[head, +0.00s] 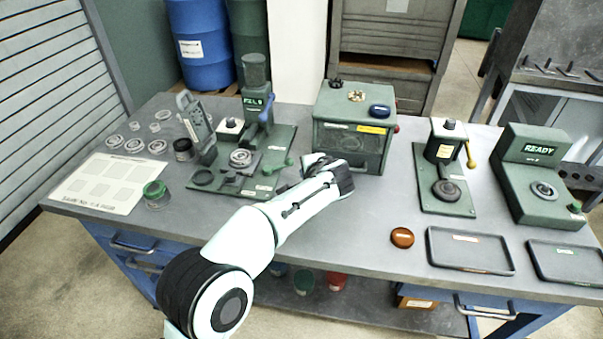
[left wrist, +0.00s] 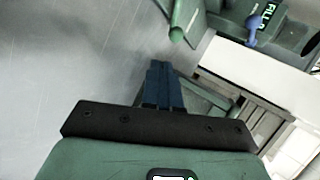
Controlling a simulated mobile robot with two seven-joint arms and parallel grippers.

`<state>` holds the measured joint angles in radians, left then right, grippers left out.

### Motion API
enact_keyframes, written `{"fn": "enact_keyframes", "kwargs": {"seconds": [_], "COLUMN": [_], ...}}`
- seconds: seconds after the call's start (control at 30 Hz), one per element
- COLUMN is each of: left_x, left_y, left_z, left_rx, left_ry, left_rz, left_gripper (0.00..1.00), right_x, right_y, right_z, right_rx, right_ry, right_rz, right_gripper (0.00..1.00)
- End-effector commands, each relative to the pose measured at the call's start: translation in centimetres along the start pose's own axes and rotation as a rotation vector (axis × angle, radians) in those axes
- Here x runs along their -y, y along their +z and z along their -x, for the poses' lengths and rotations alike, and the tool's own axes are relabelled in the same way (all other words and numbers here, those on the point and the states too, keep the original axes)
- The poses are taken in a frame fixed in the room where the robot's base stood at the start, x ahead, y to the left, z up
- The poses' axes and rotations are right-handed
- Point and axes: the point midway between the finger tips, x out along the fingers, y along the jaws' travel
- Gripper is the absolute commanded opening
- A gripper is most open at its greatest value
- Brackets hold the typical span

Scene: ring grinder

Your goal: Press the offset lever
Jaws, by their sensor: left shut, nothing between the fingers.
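A filling station (head: 257,115) with a dark green body stands on a green base plate, and its display seems to read FILL. A blue-handled lever (head: 268,106) is on its side, also seen in the left wrist view (left wrist: 255,22). A short green-handled lever (head: 277,165) lies low at the plate's front right; its rounded tip (left wrist: 177,35) shows in the left wrist view. I cannot tell which is the offset lever. My left gripper (head: 313,166) is just right of the green handle, apart from it. In the left wrist view its dark fingers (left wrist: 158,75) are together, empty.
A green box (head: 350,143) stands close behind my left gripper. A press with a yellow lever (head: 470,157) and a READY station (head: 540,180) are at the right. An orange disc (head: 402,237) and a tray (head: 468,251) lie near the front edge. Front-centre tabletop is clear.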

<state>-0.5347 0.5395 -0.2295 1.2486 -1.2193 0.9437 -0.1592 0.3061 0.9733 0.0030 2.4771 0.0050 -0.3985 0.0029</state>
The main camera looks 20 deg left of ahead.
Motion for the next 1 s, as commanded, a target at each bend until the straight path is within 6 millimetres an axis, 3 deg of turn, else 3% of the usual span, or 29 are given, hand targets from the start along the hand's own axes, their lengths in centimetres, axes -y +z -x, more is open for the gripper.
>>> {"fn": "enact_keyframes", "kwargs": {"seconds": [0.1, 0.3, 1.0], "left_x": [0.0, 0.0, 0.0], "left_y": [-0.2, -0.3, -0.4], "left_z": [2.4, 4.5, 4.9], "left_rx": [-0.003, 0.0, 0.0], "left_ry": [-0.001, 0.0, 0.0], "left_rz": [0.001, 0.001, 0.001], "left_gripper": [0.0, 0.0, 0.0], "right_x": [0.0, 0.0, 0.0], "right_y": [-0.1, -0.1, -0.1], "right_z": [-0.1, -0.1, -0.1], "right_rx": [-0.002, -0.003, -0.002], "right_ry": [-0.001, -0.001, -0.001], "right_rz": [0.001, 0.001, 0.001], "right_gripper": [0.6, 0.6, 0.6]}}
